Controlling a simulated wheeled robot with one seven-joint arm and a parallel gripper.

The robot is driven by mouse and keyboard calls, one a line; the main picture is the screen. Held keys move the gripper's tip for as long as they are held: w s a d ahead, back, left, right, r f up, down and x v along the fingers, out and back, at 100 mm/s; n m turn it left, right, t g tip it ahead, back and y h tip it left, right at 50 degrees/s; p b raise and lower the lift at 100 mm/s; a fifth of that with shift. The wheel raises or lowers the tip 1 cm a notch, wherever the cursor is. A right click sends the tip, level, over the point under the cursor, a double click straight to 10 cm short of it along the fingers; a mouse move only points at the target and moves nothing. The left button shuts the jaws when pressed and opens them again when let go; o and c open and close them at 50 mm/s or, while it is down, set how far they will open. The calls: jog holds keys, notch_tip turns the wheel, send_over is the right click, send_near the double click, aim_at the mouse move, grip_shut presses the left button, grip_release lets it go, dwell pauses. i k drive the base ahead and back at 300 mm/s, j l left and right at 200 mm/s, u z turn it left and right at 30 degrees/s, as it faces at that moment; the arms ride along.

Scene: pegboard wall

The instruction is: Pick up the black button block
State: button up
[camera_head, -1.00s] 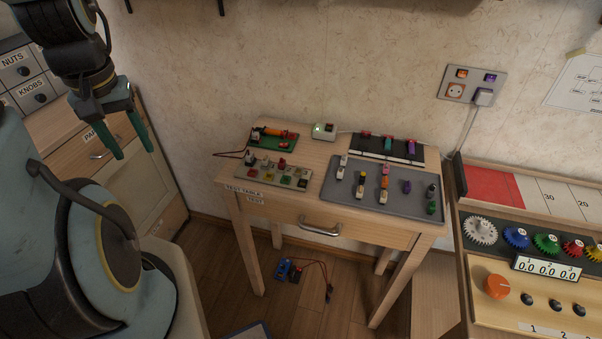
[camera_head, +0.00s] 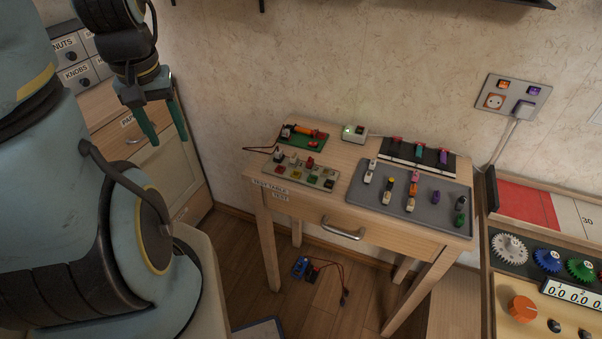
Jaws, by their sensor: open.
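A grey tray (camera_head: 419,213) on the small wooden test table holds several small blocks with coloured tops. A small dark-topped block (camera_head: 461,203) stands near the tray's right edge, just behind a green one (camera_head: 459,219). It looks like the black button block, but it is too small to be sure. My gripper (camera_head: 168,140) hangs at the upper left with its two green fingers apart, pointing down and empty. It is well to the left of the table and far from the tray.
A labelled board (camera_head: 301,175) with coloured pieces, a green circuit board (camera_head: 303,136) and a white box (camera_head: 354,133) share the table. A black rack (camera_head: 415,155) is at the back. A gear bench (camera_head: 500,280) stands right, drawers (camera_head: 75,75) left. Wired parts (camera_head: 313,272) lie on the floor.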

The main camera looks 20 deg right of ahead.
aim_at(389, 184)
jog(key=i+l+z, duration=0.1)
jog(key=z, duration=0.25)
jog(key=i+l+z, duration=0.1)
jog(key=z, duration=0.25)
jog(key=i+l+z, duration=0.1)
jog(key=z, duration=0.3)
jog(key=l, duration=0.1)
